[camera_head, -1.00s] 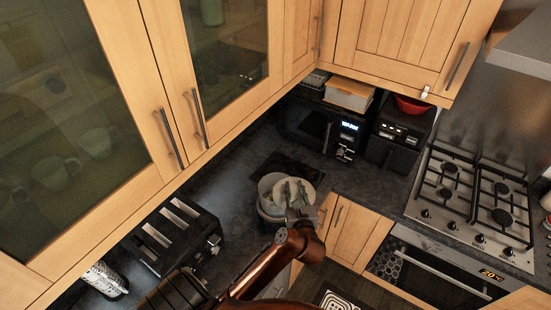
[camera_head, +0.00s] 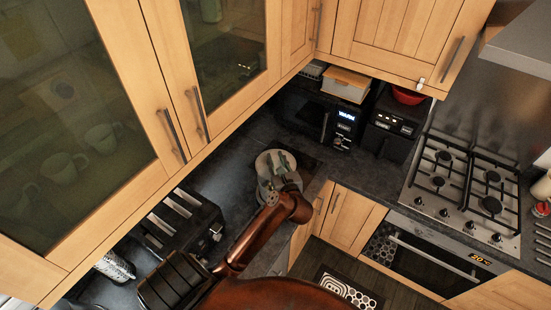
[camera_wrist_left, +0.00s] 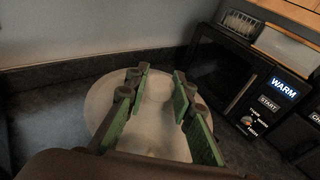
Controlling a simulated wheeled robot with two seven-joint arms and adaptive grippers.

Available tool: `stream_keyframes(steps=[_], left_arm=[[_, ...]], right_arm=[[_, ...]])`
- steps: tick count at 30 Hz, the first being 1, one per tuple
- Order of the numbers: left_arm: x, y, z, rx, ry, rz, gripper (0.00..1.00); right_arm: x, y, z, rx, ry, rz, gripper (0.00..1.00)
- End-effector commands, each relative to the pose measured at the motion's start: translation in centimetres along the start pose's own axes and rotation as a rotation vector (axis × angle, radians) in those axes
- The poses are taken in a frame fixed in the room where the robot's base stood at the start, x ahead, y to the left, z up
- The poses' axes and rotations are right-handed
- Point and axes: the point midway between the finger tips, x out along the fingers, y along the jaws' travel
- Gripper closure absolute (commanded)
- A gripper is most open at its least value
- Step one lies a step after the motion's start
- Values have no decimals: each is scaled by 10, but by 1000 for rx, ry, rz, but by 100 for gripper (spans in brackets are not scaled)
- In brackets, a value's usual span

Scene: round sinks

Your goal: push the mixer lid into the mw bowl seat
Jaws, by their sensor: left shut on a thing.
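The mixer lid (camera_head: 262,164) is a pale round disc on the dark counter's corner in the head view. In the left wrist view the lid (camera_wrist_left: 100,98) fills the middle, with a pale raised part between the fingers. My left gripper (camera_head: 281,162) comes down over the lid from the front. Its green-padded fingers (camera_wrist_left: 158,97) stand on both sides of the raised part and are shut on the lid. The bowl is hidden under the lid and my arm, so I cannot tell how the lid meets its seat. My right gripper is not in view.
A black microwave (camera_head: 316,112) stands behind the lid, with a black air fryer (camera_head: 392,128) to its right. A black toaster (camera_head: 180,226) is at the left front. Wall cupboards (camera_head: 100,110) overhang the counter. Bare counter (camera_head: 235,160) lies left of the lid.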

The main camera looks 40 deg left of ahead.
Motion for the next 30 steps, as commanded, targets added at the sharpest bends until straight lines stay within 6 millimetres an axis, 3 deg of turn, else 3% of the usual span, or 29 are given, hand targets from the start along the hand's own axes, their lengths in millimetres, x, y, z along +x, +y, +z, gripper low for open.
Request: stream_keyframes(steps=[18,30], left_arm=[[10,0,-52,1,1,1,100],[11,0,-56,0,-1,0,100]], right_arm=[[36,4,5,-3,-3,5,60],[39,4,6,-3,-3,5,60]])
